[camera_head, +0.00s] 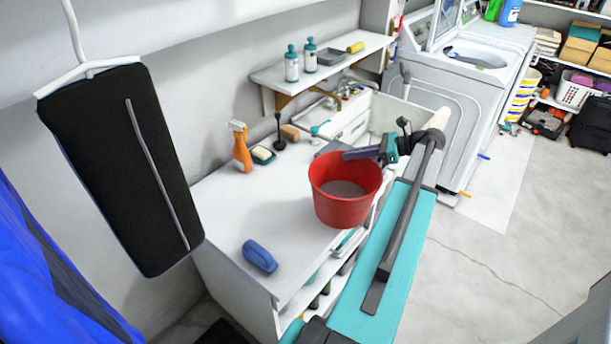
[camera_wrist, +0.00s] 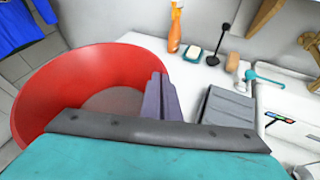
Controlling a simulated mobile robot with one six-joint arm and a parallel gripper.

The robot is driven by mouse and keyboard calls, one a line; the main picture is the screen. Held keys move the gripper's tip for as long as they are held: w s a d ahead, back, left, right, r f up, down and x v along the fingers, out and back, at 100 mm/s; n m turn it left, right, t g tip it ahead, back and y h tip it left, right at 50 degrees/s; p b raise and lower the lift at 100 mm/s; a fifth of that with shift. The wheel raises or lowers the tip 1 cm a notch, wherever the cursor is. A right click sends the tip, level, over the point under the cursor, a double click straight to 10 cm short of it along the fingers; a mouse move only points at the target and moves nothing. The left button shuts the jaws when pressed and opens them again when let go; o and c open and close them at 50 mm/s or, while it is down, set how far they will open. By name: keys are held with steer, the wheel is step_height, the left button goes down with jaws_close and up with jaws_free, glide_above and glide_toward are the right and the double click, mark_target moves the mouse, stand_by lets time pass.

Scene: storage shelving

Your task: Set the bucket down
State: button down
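The red bucket (camera_head: 345,208) is upright at the front edge of the white counter (camera_head: 262,215) in the head view. Its base looks level with the counter top, but contact there is hard to confirm. In the wrist view the bucket (camera_wrist: 85,62) fills the left side, its grey inside bottom showing. My gripper (camera_wrist: 194,108) is at the bucket's right rim. In the head view my gripper (camera_head: 352,150) is just behind the bucket.
An orange spray bottle (camera_head: 241,147), a soap dish (camera_head: 263,155) and a black plunger-like tool (camera_head: 279,132) stand behind the bucket. A blue brush (camera_head: 259,256) lies at the counter's near end. A sink (camera_head: 395,115) lies beyond. The counter's left middle is clear.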

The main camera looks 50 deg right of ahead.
steer(key=w+a+f+p, duration=0.1)
steer(key=w+a+p, duration=0.2)
steer(key=w, duration=1)
steer(key=a, duration=0.3)
steer(key=shift+a+f+p, duration=0.2)
steer(key=shift+a+p, duration=0.1)
steer(key=shift+a, duration=0.05)
steer(key=shift+f+p, duration=0.75)
steer(key=shift+f, duration=1.1)
steer(key=c, duration=2)
jaws_free()
